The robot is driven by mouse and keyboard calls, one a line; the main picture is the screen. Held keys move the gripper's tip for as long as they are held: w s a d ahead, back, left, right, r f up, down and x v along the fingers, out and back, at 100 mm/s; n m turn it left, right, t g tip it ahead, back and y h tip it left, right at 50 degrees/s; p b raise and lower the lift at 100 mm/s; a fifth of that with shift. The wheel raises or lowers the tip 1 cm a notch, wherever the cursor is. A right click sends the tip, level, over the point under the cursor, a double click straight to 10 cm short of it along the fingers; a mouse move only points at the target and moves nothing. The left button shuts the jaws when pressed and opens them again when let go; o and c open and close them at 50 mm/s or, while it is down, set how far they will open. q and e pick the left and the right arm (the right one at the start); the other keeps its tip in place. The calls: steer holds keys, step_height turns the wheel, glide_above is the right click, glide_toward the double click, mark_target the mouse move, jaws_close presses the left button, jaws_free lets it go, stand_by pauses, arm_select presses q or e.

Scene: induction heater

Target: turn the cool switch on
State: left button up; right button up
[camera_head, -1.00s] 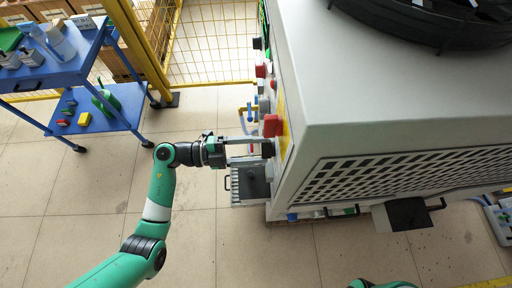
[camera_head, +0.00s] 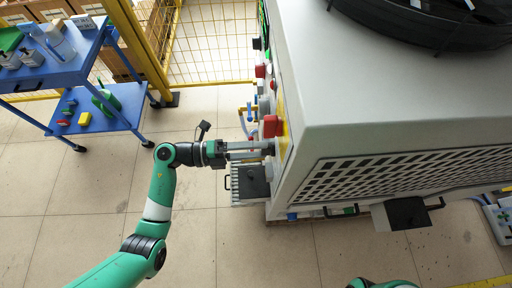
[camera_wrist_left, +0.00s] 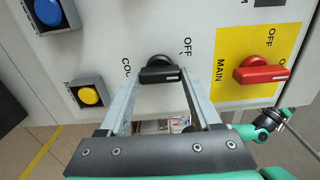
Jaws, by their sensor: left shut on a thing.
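The cool switch (camera_wrist_left: 160,72) is a black rotary knob on the white panel in the left wrist view. Its grip bar lies level in that view, with the white mark at the right end. "OFF" is printed above it, and a partly covered label starting "CO" is at its left. My left gripper (camera_head: 263,150) reaches the heater's left side panel in the head view. In the left wrist view the fingers of my left gripper (camera_wrist_left: 161,84) are on either side of the knob, shut on it. In the head view the knob is hidden by the fingers and panel edge. My right gripper is out of view.
A red main switch (camera_wrist_left: 264,71) on a yellow plate sits beside the knob. A yellow button (camera_wrist_left: 89,95) and a blue button (camera_wrist_left: 48,12) are on the other side. An open grey box (camera_head: 247,184) is just below the gripper. A blue cart (camera_head: 60,72) stands at left.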

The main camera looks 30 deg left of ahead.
arm_select(q)
steer(key=m+b, duration=0.1)
steer(key=m, duration=0.4)
steer(key=shift+m, duration=0.3)
stand_by(0.4)
steer(key=o, duration=1.4)
steer(key=shift+a, duration=0.1)
steer(key=p+v, duration=0.1)
steer(key=v, duration=1)
steer(key=shift+s+a+p, duration=0.15)
steer(key=shift+a+p, duration=0.05)
steer(key=shift+p, duration=0.2)
